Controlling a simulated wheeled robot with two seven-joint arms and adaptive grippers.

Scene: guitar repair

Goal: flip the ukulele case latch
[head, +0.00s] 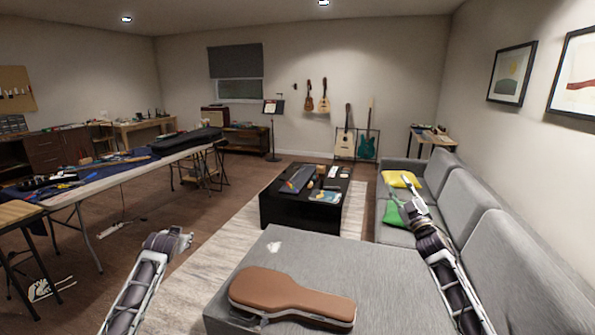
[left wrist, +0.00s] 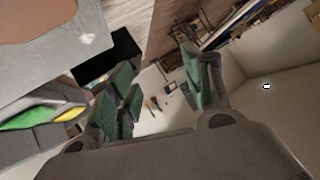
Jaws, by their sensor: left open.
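The brown ukulele case (head: 290,297) lies closed on the grey sofa section in the near middle of the head view. Its near side is dark, and its latch is too small to make out. Part of the case also shows at the top left of the left wrist view (left wrist: 45,15). My left gripper (head: 182,240) is left of the case and apart from it, open and empty, with its green finger pads spread in the left wrist view (left wrist: 155,92). My right gripper (head: 410,190) is over the sofa to the right, away from the case; its fingers are unclear.
The grey sofa (head: 380,270) has bare room around the case, with a small white item (head: 274,247) behind it. Green (head: 396,215) and yellow (head: 402,179) cushions lie near my right gripper. A cluttered black coffee table (head: 285,212) stands beyond; a long worktable (head: 105,175) is at left.

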